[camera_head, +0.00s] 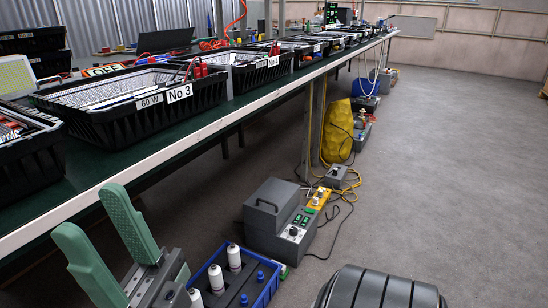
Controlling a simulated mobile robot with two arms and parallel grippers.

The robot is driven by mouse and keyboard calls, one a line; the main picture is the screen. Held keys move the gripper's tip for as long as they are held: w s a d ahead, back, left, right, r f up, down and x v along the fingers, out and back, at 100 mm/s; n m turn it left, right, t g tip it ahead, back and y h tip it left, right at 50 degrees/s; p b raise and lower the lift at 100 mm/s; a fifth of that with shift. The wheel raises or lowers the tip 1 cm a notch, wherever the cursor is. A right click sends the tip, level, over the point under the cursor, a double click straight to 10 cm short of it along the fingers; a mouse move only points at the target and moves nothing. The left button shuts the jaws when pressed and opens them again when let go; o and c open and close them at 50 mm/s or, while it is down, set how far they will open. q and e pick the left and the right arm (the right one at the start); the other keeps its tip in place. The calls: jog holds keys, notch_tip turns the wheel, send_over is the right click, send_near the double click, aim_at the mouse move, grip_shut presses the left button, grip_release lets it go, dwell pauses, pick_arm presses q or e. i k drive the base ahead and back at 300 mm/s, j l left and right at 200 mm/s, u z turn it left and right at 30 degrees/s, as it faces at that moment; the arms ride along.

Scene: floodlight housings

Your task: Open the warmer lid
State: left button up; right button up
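A grey box-shaped unit (272,208) with a dark handle on its near face stands on the floor, right of the table. It looks like the warmer, and its grey upper part looks closed. A control panel (297,225) with knobs and small green parts adjoins its right side.
A long dark green table (215,125) with a pale edge carries several black crates (130,118). A blue crate (268,288) with white bottles sits on the floor near the grey unit. Yellow and black cables (345,187) lie behind it. Grey floor (450,170) at right is clear.

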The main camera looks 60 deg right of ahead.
aim_at(268, 210)
jog(key=z, duration=1.65)
